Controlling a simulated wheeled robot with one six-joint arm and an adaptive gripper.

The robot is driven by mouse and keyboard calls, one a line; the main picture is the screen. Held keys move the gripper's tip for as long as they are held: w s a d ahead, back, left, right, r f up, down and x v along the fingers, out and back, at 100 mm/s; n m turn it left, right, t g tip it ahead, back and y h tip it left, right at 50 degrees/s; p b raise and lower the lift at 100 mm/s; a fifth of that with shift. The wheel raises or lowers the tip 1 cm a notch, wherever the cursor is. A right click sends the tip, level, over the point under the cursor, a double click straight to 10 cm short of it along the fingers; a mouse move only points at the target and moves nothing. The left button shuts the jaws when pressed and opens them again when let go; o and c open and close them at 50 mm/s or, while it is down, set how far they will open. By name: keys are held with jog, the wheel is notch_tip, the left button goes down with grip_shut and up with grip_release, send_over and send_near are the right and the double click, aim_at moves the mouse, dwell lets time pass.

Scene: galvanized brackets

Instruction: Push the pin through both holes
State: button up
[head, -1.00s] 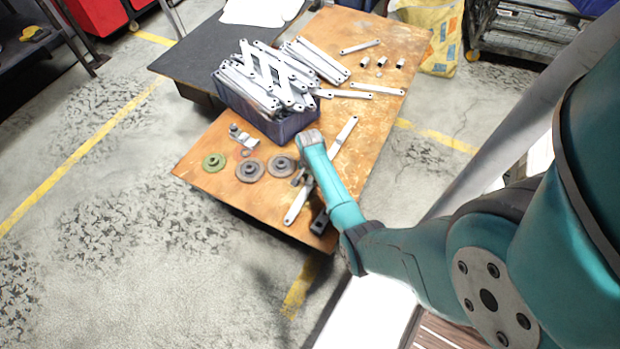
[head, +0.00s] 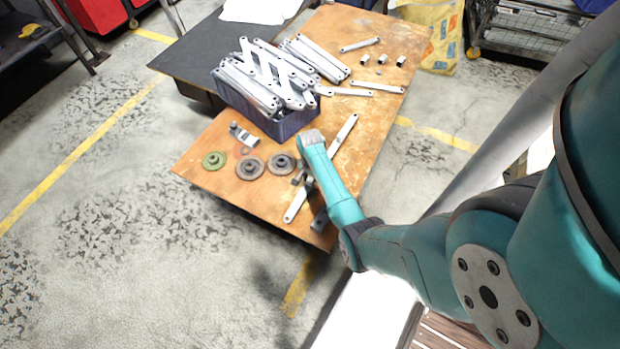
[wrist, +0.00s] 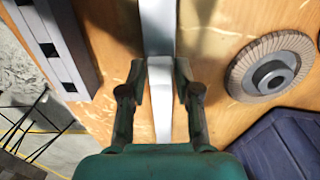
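A long silver bracket (head: 346,131) lies on the wooden table, partly hidden behind my arm. Its near end (head: 292,213) shows at the front edge. In the wrist view the pale bracket (wrist: 157,28) runs up the middle, between the two fingers of my gripper (wrist: 160,88). The fingers are apart, one on each side; I cannot tell whether they touch it. In the head view the dark gripper (head: 300,181) is low over the bracket. A small metal assembly (head: 243,135) lies left of my arm, with an upright stub at one end. I cannot clearly make out the pin or the holes.
Several small cylinders (head: 382,59) sit at the back.

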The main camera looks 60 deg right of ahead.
jog(key=shift+o, duration=1.2)
notch_tip(320, 180, up, 12)
